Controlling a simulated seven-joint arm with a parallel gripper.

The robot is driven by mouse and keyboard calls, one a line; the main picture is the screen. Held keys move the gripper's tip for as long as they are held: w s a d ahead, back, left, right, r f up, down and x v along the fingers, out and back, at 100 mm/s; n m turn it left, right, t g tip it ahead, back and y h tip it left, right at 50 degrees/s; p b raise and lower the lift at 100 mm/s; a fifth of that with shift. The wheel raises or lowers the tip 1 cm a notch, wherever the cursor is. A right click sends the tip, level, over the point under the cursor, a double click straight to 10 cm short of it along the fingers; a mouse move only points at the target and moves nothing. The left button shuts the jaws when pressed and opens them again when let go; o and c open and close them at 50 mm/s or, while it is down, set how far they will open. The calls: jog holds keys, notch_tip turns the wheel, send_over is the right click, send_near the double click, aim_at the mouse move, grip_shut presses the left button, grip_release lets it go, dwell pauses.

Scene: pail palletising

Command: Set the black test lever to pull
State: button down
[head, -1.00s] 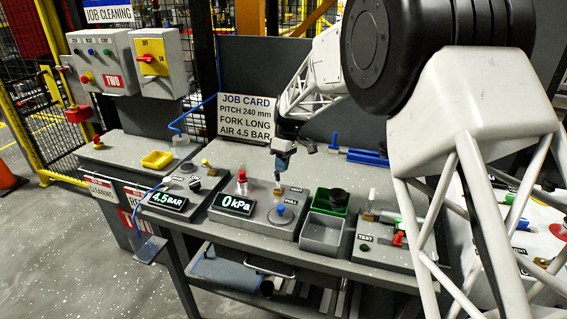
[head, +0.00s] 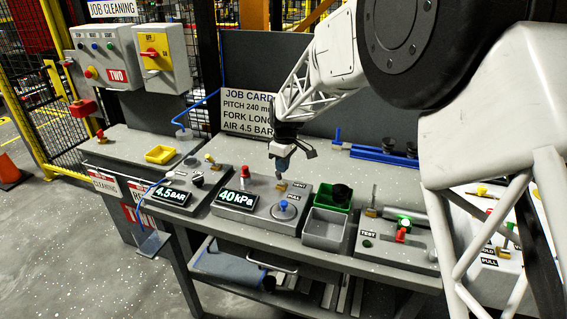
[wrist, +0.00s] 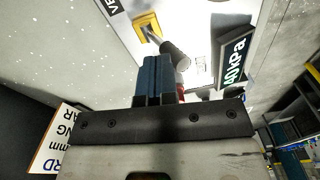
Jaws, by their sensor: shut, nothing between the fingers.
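The test lever has a brass base (head: 281,186) on the grey test box (head: 262,205), next to the VENT and PULL labels. In the wrist view its dark grip (wrist: 175,53) slants away from the brass base and the partly cut-off VENT label. My gripper (head: 282,176) points down just above the lever; it is shut and empty. In the wrist view its blue fingers (wrist: 154,78) are beside the dark grip, and I cannot tell whether they touch it. The box's display (head: 237,200) reads 40 kPa. The lever's exact setting is hard to read in the head view.
A red-topped knob (head: 245,173) stands behind the display and a blue knob (head: 286,208) in front of the lever. Green (head: 325,203) and grey (head: 327,232) bins are to the right. The 4.5 BAR panel (head: 170,194) is to the left.

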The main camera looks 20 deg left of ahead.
jog(key=shift+s+f, duration=0.1)
jog(key=shift+s, duration=0.45)
jog(key=shift+w, duration=0.15)
jog(key=shift+w+d+r, duration=0.1)
jog(key=shift+w+r, duration=0.3)
jog(key=shift+w, duration=0.1)
notch_tip(320, 180, up, 11)
jog(key=w+d, duration=0.1)
jog(key=shift+w+r, duration=0.2)
jog(key=shift+d, duration=0.1)
